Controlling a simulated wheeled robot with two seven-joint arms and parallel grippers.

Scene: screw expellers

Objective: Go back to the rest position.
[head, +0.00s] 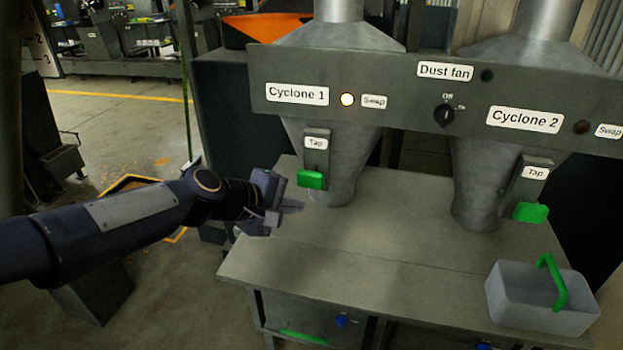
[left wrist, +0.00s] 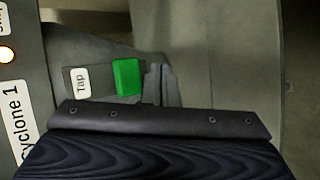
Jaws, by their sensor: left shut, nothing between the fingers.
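My left gripper (head: 290,206) is shut and empty. It is in front of the Cyclone 1 funnel (head: 343,160), over the left part of the bench, a little below and left of the green tap handle (head: 311,180). The left wrist view shows the shut fingers (left wrist: 155,82) beside the same green handle (left wrist: 127,77); I cannot tell whether they touch it. The lamp (head: 347,99) beside the Cyclone 1 label is lit. My right gripper is not in view.
The grey bench (head: 350,240) is mostly bare. A grey bin with a green handle (head: 555,285) stands at its right front. The Cyclone 2 funnel (head: 478,185) has its own green tap handle (head: 530,212). Open floor (head: 110,130) lies to the left.

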